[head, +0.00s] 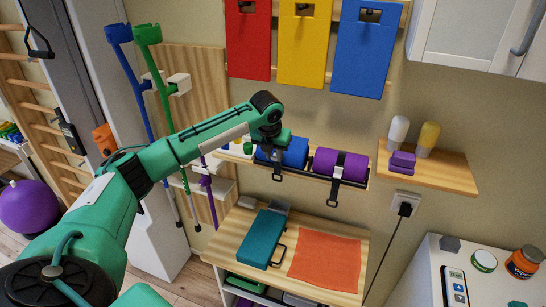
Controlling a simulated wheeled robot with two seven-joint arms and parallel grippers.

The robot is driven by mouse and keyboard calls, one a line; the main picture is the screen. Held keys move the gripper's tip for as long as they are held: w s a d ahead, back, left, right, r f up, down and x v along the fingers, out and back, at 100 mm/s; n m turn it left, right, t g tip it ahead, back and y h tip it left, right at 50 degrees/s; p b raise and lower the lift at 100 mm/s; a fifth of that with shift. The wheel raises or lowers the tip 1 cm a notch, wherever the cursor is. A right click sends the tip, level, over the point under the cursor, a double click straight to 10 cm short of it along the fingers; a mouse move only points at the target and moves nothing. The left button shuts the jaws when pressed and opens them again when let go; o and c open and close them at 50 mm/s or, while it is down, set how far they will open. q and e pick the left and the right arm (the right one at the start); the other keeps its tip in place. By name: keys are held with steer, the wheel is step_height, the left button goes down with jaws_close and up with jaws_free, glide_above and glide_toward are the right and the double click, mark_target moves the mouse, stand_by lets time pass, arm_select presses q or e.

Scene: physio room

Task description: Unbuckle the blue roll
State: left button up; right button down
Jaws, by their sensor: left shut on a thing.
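The blue roll (295,152) lies on a narrow wall shelf, left of a purple roll. A dark strap (277,172) with a buckle end hangs down in front of the blue roll's left part. My left gripper (271,149) is at the front of the blue roll, over the upper part of this strap, and is shut on it. The fingers and the wrist hide the exact grip and the left part of the roll. I cannot tell whether the strap is fastened. My right gripper is not in view.
The purple roll (352,165) has its own dark strap (335,180) hanging down. Below, a wooden-topped cabinet (238,232) carries a teal case (261,238) and an orange cloth (325,260). A small shelf (440,177) with bottles is at right. Crutches (156,80) stand behind my arm.

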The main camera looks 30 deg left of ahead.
arm_select(q)
steer(key=shift+w+r+g, duration=0.15)
steer(key=shift+w+g, duration=0.05)
steer(key=shift+g, duration=0.4)
steer(key=o, duration=0.8)
steer(key=shift+o, duration=0.9)
steer(key=shift+w, duration=0.15)
